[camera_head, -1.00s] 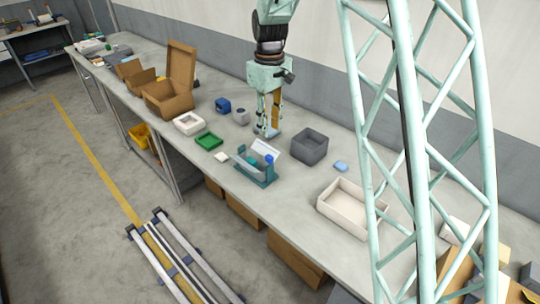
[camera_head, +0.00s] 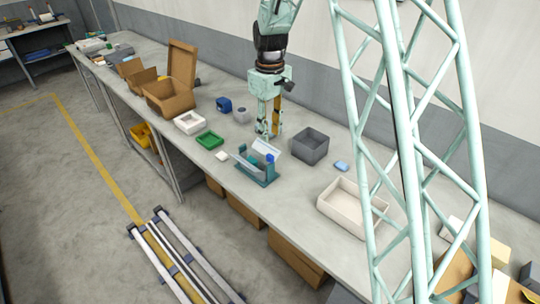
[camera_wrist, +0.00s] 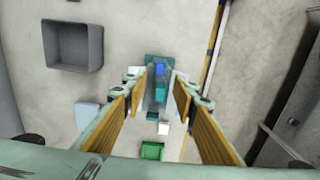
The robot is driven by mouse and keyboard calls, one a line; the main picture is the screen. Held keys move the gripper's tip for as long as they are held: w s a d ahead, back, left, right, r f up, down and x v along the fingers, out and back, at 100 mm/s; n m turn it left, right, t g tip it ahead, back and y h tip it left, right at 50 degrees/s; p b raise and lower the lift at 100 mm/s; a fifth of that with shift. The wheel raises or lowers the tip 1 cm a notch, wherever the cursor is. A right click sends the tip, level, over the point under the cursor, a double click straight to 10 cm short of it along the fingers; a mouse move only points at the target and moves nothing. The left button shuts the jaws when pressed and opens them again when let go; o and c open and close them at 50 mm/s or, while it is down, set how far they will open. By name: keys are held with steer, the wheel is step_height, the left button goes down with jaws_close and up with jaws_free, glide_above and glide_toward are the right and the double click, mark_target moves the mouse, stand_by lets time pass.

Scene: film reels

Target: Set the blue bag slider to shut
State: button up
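A teal stand (camera_head: 262,176) sits on the bench and holds an upright clear bag (camera_head: 250,162). The blue slider (camera_head: 269,158) shows at the stand's right end. In the wrist view the blue slider (camera_wrist: 159,70) lies ahead between my fingers, with a teal piece (camera_wrist: 160,91) nearer. My gripper (camera_head: 269,134) points down behind the stand in the head view, apart from it. In the wrist view my gripper (camera_wrist: 160,97) is open, its tan-padded fingers apart with nothing held. The exact gap to the slider is hard to tell.
A grey bin (camera_head: 310,146) stands right of my gripper. A green tray (camera_head: 209,140), a small white block (camera_head: 222,156) and a white box (camera_head: 189,123) lie left. A cream tray (camera_head: 346,207) stands further right. A light blue flat piece (camera_wrist: 87,115) lies beside my gripper. The bench's front edge is close.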

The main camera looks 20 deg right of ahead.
mark_target(270, 155)
steer(key=shift+f, duration=5.8)
steer(key=shift+c, duration=0.4)
jaws_close()
